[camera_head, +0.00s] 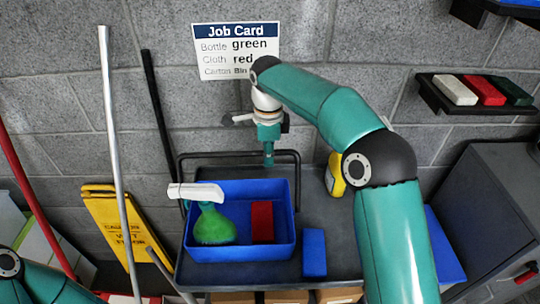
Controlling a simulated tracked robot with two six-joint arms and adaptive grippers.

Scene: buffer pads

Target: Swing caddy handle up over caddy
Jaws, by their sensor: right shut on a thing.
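The blue caddy (288,240) is an open tray on the dark grey cart. A green spray bottle (214,226) with a white head and a red block (262,221) stand in it. The caddy handle appears to be the black bar (220,154) behind the caddy's back edge; its pivots cannot be made out. My right gripper (268,158) points down behind the caddy, shut on the bar at the right of its middle. The fingers hide the grip point. Only part of my left arm shows at the lower left; its gripper is out of view.
A blue block (314,252) stands right of the caddy on the cart (330,220). A yellow bottle (335,176) is partly behind my right arm. A wall shelf (440,98) holds white, red and green blocks. A yellow floor sign (125,232) and poles stand left.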

